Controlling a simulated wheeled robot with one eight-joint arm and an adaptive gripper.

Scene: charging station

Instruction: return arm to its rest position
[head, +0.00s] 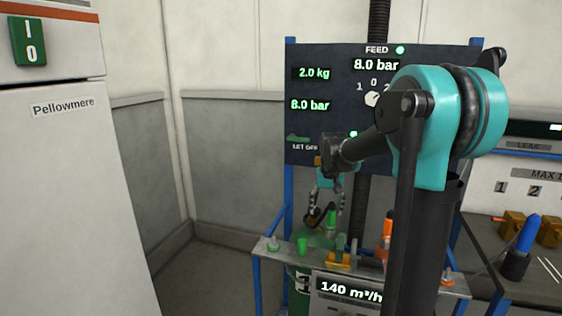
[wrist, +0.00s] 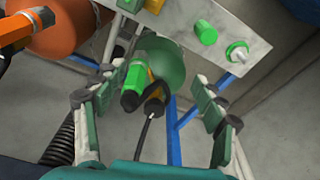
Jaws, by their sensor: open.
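My gripper (head: 326,203) hangs from my arm in front of the dark panel, just above the shelf of the blue-framed stand. In the wrist view my gripper (wrist: 155,112) is open, its two fingers spread wide to left and right. A green-and-black fitting (wrist: 135,80) and a black-and-yellow hose end (wrist: 154,98) show between the fingers, with visible gaps to both. In the head view the green fitting (head: 332,217) is just below the fingertips. My arm's upper link and column hide part of the panel and shelf.
The shelf (head: 270,247) carries green, yellow and orange fittings. Below it are a green cylinder (head: 299,283) and a 140 m³/h display (head: 350,288). The gauge panel (head: 305,125) stands behind, a white cabinet (head: 60,180) at left, and a bench (head: 535,270) at right. Floor space shows between cabinet and stand.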

